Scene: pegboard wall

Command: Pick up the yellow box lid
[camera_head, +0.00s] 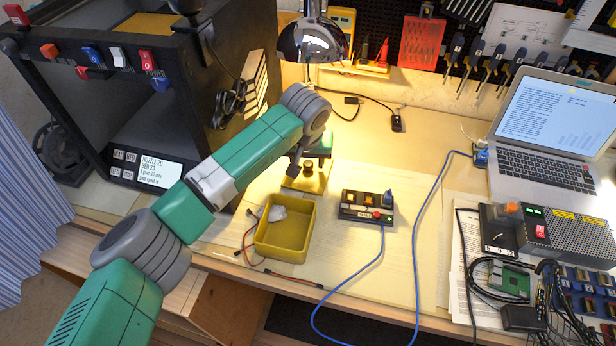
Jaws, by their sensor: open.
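My gripper (307,174) is over this lid, pointing down and open. The wrist and dark gripper parts hide some of the lid. I cannot tell whether the fingers touch it.
A small control box (367,207) with a blue cable stands right of the yellow box. A laptop (545,130) and a power supply (567,236) are at the right. A black 3D-printer-like frame (240,95) stands left. A chrome lamp (312,40) hangs behind my wrist.

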